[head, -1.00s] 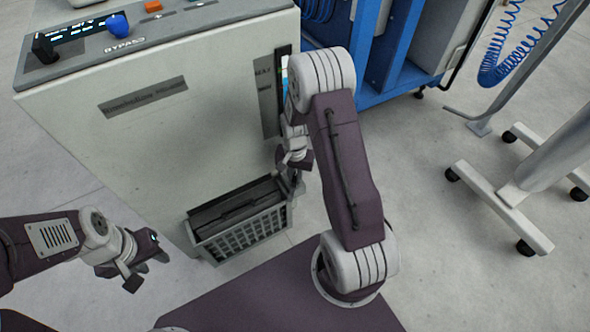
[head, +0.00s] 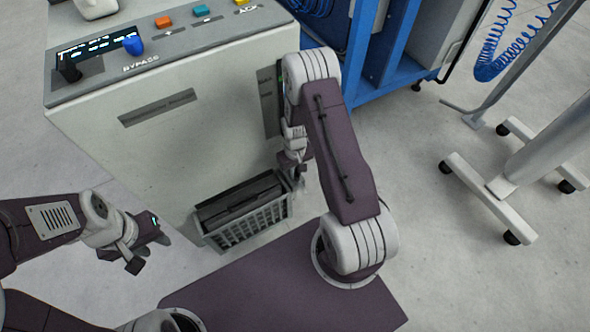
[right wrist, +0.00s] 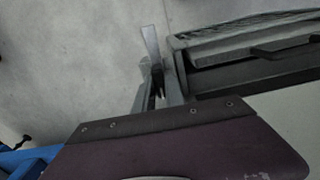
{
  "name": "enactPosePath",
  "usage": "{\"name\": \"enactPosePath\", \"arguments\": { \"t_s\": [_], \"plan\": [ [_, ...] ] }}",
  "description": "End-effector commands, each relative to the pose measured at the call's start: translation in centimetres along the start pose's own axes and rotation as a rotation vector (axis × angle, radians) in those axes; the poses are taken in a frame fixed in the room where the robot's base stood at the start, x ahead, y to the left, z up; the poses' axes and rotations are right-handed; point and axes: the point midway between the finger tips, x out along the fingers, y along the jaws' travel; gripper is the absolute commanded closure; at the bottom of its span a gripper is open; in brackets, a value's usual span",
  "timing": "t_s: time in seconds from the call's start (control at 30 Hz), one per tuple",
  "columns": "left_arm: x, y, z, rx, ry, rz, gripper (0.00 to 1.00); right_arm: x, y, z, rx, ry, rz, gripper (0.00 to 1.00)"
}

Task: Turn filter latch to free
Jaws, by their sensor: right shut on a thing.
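The filter (head: 240,193) is a dark slab in a grey slotted frame (head: 248,224), low on the front of the pale cabinet. My right gripper (head: 299,176) is at the frame's right end, partly hidden by my own arm. In the right wrist view its fingers (right wrist: 160,88) are shut on a thin light-grey lever, which looks like the filter latch (right wrist: 150,42). The lever sticks out past the fingertips, beside the end of the dark frame (right wrist: 225,82). My left gripper (head: 147,254) is open and empty, left of the filter, clear of the cabinet.
The cabinet (head: 180,150) has a top panel with a blue knob (head: 133,45), a black knob (head: 69,68) and coloured buttons. A blue rack (head: 375,60) stands behind right. A wheeled stand (head: 530,165) is at the right, with bare floor before it.

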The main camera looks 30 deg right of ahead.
Motion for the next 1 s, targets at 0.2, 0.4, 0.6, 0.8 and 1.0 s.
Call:
{"name": "enactPosePath", "arguments": {
  "t_s": [0.2, 0.4, 0.6, 0.8, 1.0],
  "plan": [
    [-0.35, 0.01, -0.04, 0.000, 0.000, 0.000, 0.64, -0.03, 0.00, 0.04, -0.036, -0.001, 0.000, 1.00],
    [-0.35, 0.01, -0.04, 0.000, 0.000, 0.000, 0.64, 0.01, 0.00, 0.01, -0.044, 0.000, 0.000, 1.00],
    [-0.34, 0.01, -0.03, 0.000, 0.000, 0.000, 0.64, 0.01, 0.00, 0.00, -0.044, 0.000, 0.000, 1.00],
    [-0.34, 0.01, -0.03, 0.000, 0.000, 0.000, 0.64, 0.00, 0.00, 0.00, -0.043, 0.000, 0.000, 0.64],
    [-0.39, 0.01, -0.04, 0.000, 0.000, 0.000, 0.64, -0.08, 0.00, -0.02, -0.041, 0.001, 0.000, 0.64]
  ]
}}
